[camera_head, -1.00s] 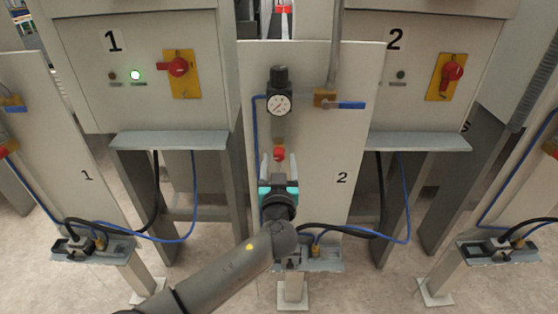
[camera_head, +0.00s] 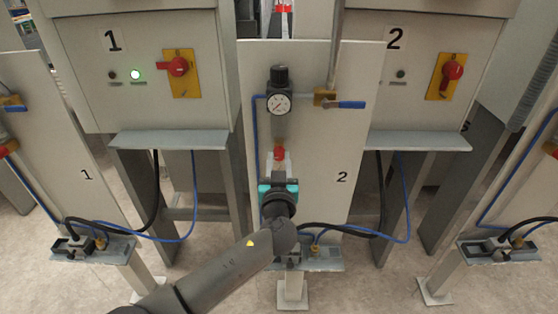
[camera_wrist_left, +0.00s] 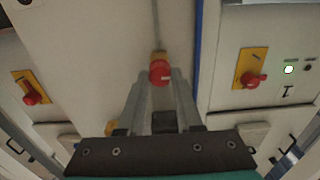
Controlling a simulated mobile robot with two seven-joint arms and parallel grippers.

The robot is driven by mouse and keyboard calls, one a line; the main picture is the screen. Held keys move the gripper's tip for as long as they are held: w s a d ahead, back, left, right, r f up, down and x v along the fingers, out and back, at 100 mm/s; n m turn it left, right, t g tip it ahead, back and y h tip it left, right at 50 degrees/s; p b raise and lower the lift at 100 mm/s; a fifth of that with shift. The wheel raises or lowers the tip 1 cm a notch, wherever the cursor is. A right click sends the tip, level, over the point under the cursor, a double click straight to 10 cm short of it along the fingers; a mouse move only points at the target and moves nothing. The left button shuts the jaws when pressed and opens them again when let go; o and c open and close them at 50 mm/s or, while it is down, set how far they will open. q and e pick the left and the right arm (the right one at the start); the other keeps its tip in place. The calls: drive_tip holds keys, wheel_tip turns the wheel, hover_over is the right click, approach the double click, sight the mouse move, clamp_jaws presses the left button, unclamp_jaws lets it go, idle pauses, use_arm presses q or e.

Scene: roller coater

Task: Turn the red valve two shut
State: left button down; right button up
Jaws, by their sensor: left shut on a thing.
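The red valve (camera_head: 279,153) is a small red knob on the pale panel marked 2, below the round pressure gauge. In the left wrist view the red valve (camera_wrist_left: 160,72) shows as a round red knob on a brass body, at the tips of the two grey fingers. My left gripper (camera_head: 278,162) reaches up to it from below, its fingers shut on the valve. The left gripper's fingers (camera_wrist_left: 160,88) lie on either side of the knob; their exact contact is partly hidden. My right gripper is in neither view.
Above the valve are the pressure gauge (camera_head: 278,103) and a blue-handled valve (camera_head: 350,105). A blue hose (camera_head: 256,135) runs down the panel's left side. Cabinets 1 and 2 carry red rotary switches (camera_head: 179,67) on yellow plates. A grey ledge (camera_head: 168,140) juts out at left.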

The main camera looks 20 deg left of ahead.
use_arm(q)
drive_tip(key=shift+m, duration=0.3)
drive_tip(key=m+b, duration=0.1)
drive_tip(key=m, duration=0.1)
drive_tip(key=shift+m, duration=0.4)
drive_tip(key=m, duration=0.4)
drive_tip(key=shift+m, duration=0.3)
drive_tip(key=m, duration=0.4)
drive_tip(key=m+p, duration=0.1)
drive_tip(key=m, duration=0.4)
drive_tip(key=shift+d+m, duration=0.1)
drive_tip(key=shift+m, duration=0.3)
drive_tip(key=c, duration=0.6)
unclamp_jaws()
